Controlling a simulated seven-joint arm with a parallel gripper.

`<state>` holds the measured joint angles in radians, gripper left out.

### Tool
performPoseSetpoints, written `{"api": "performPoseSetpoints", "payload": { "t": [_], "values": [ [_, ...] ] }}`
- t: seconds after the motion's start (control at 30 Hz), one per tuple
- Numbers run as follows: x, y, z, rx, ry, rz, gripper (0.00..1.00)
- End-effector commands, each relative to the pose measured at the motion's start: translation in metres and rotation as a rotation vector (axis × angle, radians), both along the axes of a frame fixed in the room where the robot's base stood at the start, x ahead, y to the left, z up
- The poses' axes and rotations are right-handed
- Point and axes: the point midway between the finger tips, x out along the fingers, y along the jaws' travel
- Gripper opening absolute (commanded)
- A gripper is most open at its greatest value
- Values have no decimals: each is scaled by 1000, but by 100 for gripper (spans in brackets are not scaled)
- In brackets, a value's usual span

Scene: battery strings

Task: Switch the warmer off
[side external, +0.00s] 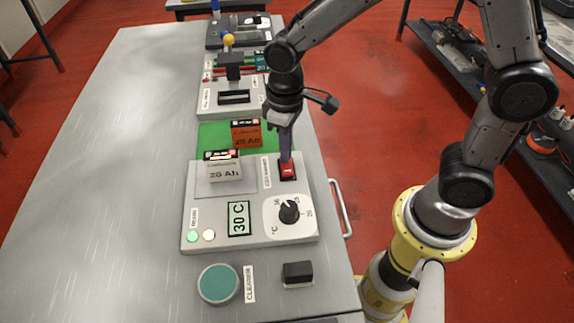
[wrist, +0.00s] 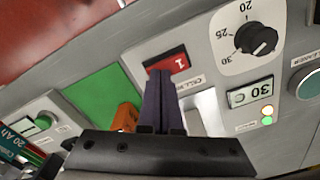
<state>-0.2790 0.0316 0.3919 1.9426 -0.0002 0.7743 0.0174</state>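The warmer (side external: 250,235) is a grey box with a display reading 30 C (side external: 239,218), a black dial (side external: 289,212) and a red rocker switch (side external: 288,172). Two small lamps (side external: 200,236) at its front left corner are lit. The switch also shows in the wrist view (wrist: 178,64), with a white "I" mark on it. My gripper (side external: 286,157) points down at the switch. In the wrist view its dark fingers (wrist: 166,76) are together and empty, with their tips at the switch's edge. I cannot tell whether they touch it.
A white 20 Ah battery (side external: 224,171) stands on the warmer's plate. An orange 20 Ah battery (side external: 246,134) stands on a green mat (side external: 212,137) behind. The table's left side is clear.

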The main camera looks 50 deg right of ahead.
Motion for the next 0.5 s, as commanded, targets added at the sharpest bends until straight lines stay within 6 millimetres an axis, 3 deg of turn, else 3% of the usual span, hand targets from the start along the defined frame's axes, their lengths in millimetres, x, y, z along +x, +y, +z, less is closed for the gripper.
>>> {"api": "performPoseSetpoints", "payload": {
  "t": [0.3, 0.5],
  "values": [
    [-1, 0, -4, -1, 3, 0, 0],
    [0, 0, 8, 0, 0, 0, 0]
  ]
}}
